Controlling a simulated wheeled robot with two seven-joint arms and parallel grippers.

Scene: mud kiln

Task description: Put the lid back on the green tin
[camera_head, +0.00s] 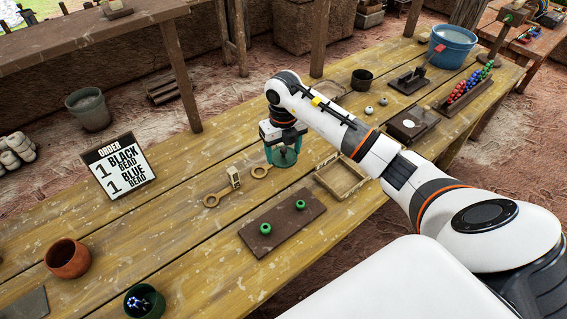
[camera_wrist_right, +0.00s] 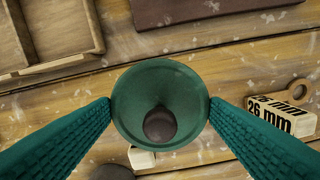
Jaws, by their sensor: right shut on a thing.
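My right gripper (camera_head: 283,157) is above the middle of the bench, its teal fingers shut on a round green piece, which looks like the lid. In the right wrist view the green lid (camera_wrist_right: 160,82) sits between the fingertips, with a dark round knob at its middle. The green tin (camera_head: 143,304) stands at the near left edge of the bench. It is open at the top, with dark and blue beads in it. The lid is well apart from the tin. My left gripper is not in view.
Near the right gripper are a wooden tray (camera_head: 342,190), a "26 mm" block (camera_head: 234,178), ring-shaped wooden pieces (camera_head: 210,201) and a brown board (camera_head: 282,222) with two green pieces. A clay pot (camera_head: 68,259) and an order card (camera_head: 118,166) stand to the left. Bare planks lie between.

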